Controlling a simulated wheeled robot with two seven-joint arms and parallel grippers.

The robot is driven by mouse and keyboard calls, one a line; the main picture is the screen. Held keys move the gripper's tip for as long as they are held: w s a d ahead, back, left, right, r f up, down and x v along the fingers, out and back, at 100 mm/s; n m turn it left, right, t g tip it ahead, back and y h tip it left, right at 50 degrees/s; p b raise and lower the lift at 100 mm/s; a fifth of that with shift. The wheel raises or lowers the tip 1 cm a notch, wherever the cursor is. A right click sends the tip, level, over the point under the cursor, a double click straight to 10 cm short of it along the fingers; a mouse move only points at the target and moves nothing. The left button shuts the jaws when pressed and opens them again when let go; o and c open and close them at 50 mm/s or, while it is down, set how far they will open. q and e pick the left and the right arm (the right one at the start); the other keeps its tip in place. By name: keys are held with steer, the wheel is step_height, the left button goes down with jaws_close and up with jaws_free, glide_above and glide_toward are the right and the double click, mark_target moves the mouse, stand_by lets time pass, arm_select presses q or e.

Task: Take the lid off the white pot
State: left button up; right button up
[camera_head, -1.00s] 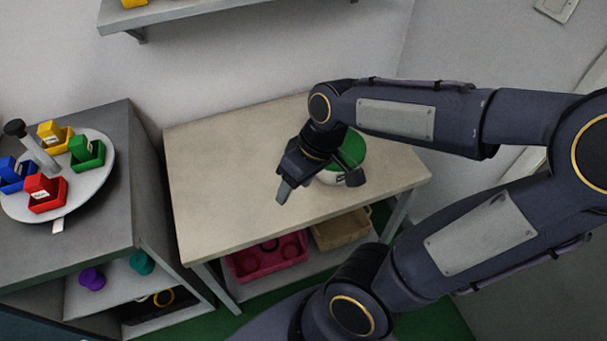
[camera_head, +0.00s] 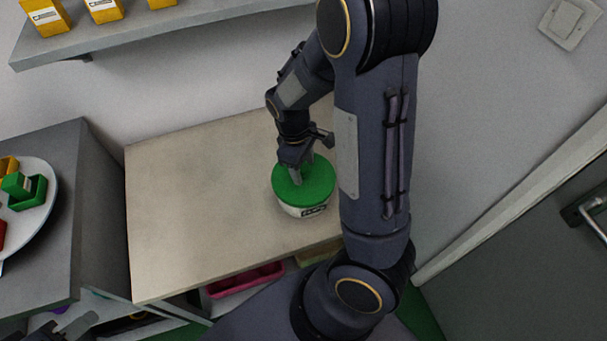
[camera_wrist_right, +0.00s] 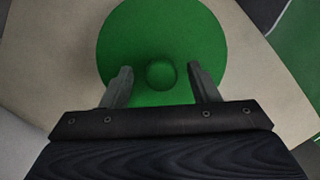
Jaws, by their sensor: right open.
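The white pot (camera_head: 291,210) stands on the beige table, with a dark label on its side. Its round green lid (camera_head: 316,188) sits on top. In the right wrist view the lid (camera_wrist_right: 160,35) has a round green knob (camera_wrist_right: 161,74) in its middle. My right gripper (camera_head: 301,172) is over the lid, pointing down. In the wrist view my right gripper (camera_wrist_right: 160,72) is open, with one finger on each side of the knob and a gap on both sides. Part of my left gripper (camera_head: 75,325) shows at the bottom left corner; its jaws are not clear.
The beige table (camera_head: 190,200) is clear left of the pot. A grey cabinet (camera_head: 85,200) with a white round tray (camera_head: 42,205) of coloured bins stands at the left. A shelf (camera_head: 180,32) with yellow boxes hangs above. A pink bin (camera_head: 245,280) is under the table.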

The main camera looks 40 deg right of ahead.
steer(key=shift+s+f, duration=0.1)
steer(key=shift+f, duration=0.4)
steer(key=c, duration=1)
steer(key=shift+c, duration=0.2)
steer(key=shift+r, duration=0.15)
